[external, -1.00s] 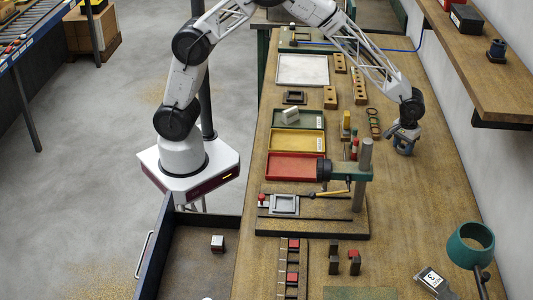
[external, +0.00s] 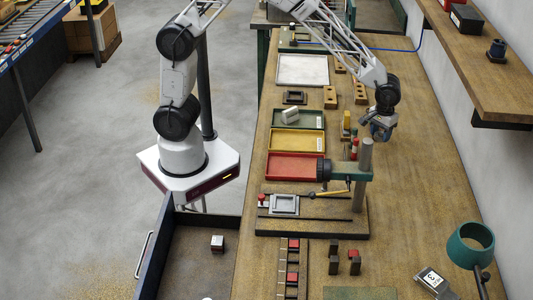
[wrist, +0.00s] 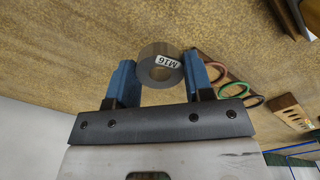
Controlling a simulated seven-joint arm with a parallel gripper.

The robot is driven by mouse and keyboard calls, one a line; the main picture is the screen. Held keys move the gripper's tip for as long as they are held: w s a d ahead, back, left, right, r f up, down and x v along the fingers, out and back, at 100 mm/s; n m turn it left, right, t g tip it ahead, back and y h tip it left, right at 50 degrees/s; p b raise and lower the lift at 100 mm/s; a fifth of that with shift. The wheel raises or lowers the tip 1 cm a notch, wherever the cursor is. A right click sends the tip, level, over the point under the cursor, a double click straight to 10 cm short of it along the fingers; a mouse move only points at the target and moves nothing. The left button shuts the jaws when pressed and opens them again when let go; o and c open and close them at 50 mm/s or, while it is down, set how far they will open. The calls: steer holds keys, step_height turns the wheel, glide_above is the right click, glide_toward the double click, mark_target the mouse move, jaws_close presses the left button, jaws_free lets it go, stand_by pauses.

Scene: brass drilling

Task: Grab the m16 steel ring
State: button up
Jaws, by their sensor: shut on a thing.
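The M16 steel ring (wrist: 146,65) is a thick grey ring with a white label reading M16, seen in the wrist view. It sits between the two blue fingers of my gripper (wrist: 160,75), which are shut on its sides. In the external view my gripper (external: 380,132) is over the bench, right of the yellow tray and just beyond the drill post. The ring cannot be made out there.
The green drill stand (external: 365,200) stands close in front of my gripper. A yellow tray (external: 297,153) and red tray (external: 270,178) lie to the left. Coloured rings (wrist: 232,90) and a drilled wooden block (wrist: 292,112) lie beside the held ring in the wrist view.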

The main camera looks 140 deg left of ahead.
steer(key=shift+s+d+r, duration=0.15)
steer(key=shift+s+d, duration=0.9)
steer(key=shift+s, duration=0.35)
steer(key=shift+s+d+r, duration=0.15)
steer(key=shift+s+d, duration=0.9)
steer(key=shift+s, duration=0.3)
